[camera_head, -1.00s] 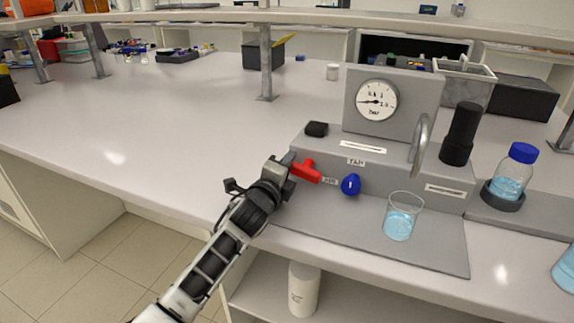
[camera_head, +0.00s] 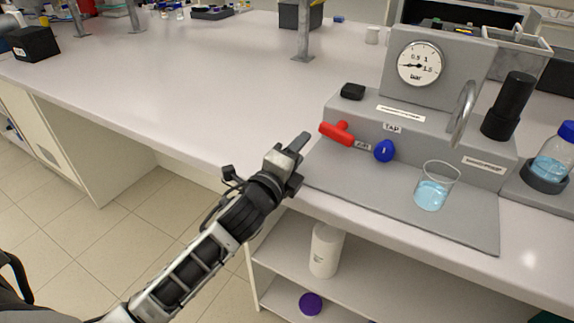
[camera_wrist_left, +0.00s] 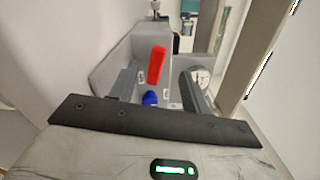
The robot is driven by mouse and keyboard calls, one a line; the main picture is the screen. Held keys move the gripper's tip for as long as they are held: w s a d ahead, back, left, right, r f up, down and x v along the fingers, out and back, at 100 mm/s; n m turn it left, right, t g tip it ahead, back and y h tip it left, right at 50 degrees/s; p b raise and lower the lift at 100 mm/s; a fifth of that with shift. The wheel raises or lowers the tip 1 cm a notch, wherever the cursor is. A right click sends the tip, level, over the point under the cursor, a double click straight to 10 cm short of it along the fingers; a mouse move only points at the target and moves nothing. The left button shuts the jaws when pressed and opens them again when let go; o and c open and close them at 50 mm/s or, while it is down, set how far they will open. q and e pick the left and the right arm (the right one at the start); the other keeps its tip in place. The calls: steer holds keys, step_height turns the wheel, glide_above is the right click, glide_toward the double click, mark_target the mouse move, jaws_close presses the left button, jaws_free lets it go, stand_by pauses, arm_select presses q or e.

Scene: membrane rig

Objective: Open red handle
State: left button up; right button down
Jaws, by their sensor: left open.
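The red handle (camera_head: 337,134) sits on the front face of the grey rig (camera_head: 440,140), left of the blue knob (camera_head: 384,151). My left gripper (camera_head: 298,146) is to the left of the red handle and nearer, apart from it and open with nothing in it. In the left wrist view the red handle (camera_wrist_left: 156,66) shows ahead, above the blue knob (camera_wrist_left: 150,98). A dark bar of my own gripper crosses the lower part of that view. My right gripper is not in view.
A gauge (camera_head: 421,63), a tap spout (camera_head: 463,112) and a black cylinder (camera_head: 509,106) stand on the rig. A beaker of blue liquid (camera_head: 434,187) stands in front. A white bottle (camera_head: 326,250) stands on the shelf below.

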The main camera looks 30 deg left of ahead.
arm_select(q)
steer(key=shift+s+a, duration=0.1)
steer(key=shift+s, duration=2.2)
